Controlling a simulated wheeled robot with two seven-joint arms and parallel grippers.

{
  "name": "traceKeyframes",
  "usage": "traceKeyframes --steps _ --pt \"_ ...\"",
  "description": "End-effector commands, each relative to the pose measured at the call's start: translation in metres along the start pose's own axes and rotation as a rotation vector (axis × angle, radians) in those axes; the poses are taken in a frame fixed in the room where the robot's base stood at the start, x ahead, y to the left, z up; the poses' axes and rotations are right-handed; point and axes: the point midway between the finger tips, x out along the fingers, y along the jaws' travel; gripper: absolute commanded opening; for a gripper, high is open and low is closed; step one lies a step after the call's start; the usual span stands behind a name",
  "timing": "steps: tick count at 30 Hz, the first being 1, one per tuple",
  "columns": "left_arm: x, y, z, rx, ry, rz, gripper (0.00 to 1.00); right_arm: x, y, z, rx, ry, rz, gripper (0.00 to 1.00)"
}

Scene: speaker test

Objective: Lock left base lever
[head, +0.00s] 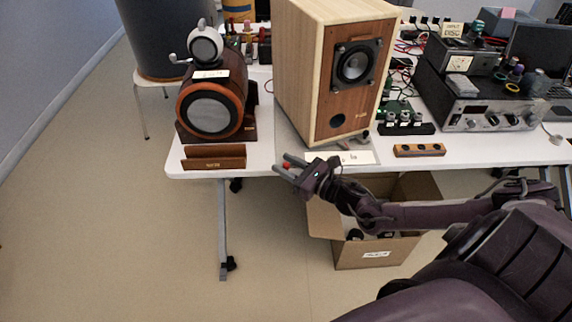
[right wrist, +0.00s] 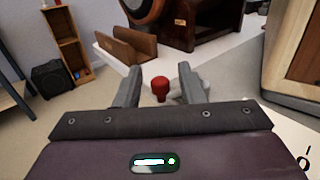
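A red lever knob (right wrist: 160,88) shows between my right gripper's fingers in the right wrist view, with a pale fitting beside it. In the head view the knob (head: 287,166) is a small red spot at the table's front edge, partly hidden by the fingers. My right gripper (head: 283,164) is open, one finger on each side of the knob. In the right wrist view, gaps show between the knob and both fingers (right wrist: 160,86). The light wooden speaker (head: 300,75) stands just behind, on a grey base plate (head: 283,128). My left gripper is not in view.
A brown wooden stand (head: 213,163) and a round dark speaker (head: 212,108) are left of the gripper. A white paper (head: 352,157) and a small wooden block (head: 419,150) lie right. An open cardboard box (head: 375,252) is on the floor below.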

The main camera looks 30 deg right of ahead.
Motion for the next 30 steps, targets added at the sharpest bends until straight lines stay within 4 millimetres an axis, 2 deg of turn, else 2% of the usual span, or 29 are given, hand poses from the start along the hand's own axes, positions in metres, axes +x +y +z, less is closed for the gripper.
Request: traceKeyframes --steps 9,17,26,30 --pt "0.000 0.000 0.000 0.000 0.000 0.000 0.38 0.003 0.000 -0.001 0.001 0.002 0.000 0.35" --pt "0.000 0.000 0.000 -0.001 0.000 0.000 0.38 0.003 0.000 -0.001 0.001 0.001 0.000 0.01" --pt "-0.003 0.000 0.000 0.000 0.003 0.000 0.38 0.004 0.001 0.001 0.002 0.000 -0.021 0.00" --pt "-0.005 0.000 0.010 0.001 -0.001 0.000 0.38 0.006 0.002 0.001 0.005 0.001 -0.073 0.00"
